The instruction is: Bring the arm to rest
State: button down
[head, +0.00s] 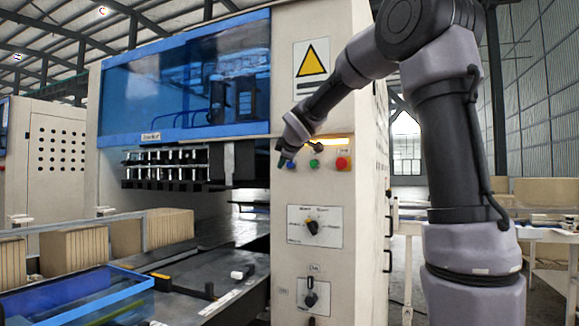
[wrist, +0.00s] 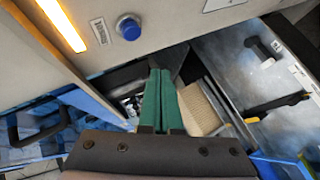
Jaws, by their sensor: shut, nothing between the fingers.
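My arm reaches up and across from the right in the head view. My gripper (head: 283,160) is by the upper part of the machine's control panel (head: 341,200), close to the push buttons. In the wrist view the green fingers of my gripper (wrist: 160,75) lie together, with nothing between them. They point toward the machine's lower opening. A blue button (wrist: 128,27) and a lit yellow strip (wrist: 62,24) show beyond and left of the fingertips. I cannot tell from the head view whether the fingertips touch the panel.
The panel bears a green button (head: 314,163), a red button (head: 342,163), an upper rotary knob (head: 312,227) and a lower one (head: 311,299). Cardboard stacks (head: 75,250) stand on a conveyor at left. A white table (head: 550,236) stands behind my arm at right.

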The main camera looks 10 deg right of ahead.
jog(key=s+d+f+m+g, duration=0.1)
jog(key=s+d+f+m, duration=0.1)
jog(key=s+d+m, duration=0.45)
jog(key=s+d+f+m+g, duration=0.2)
jog(key=s+m, duration=0.1)
jog(key=s, duration=0.7)
jog(key=s+f+m+g, duration=0.1)
jog(key=s+f+m, duration=0.2)
jog(key=s, duration=0.4)
jog(key=s+a+f+m+g, duration=0.1)
jog(key=s+f+m, duration=0.2)
jog(key=s, duration=0.4)
jog(key=s+a+f+m+g+y, duration=0.1)
jog(key=s+f+m, duration=0.2)
jog(key=s, duration=0.4)
jog(key=shift+s+a+f+m, duration=0.25)
jog(key=shift+f+m, duration=0.1)
jog(key=shift+f, duration=0.05)
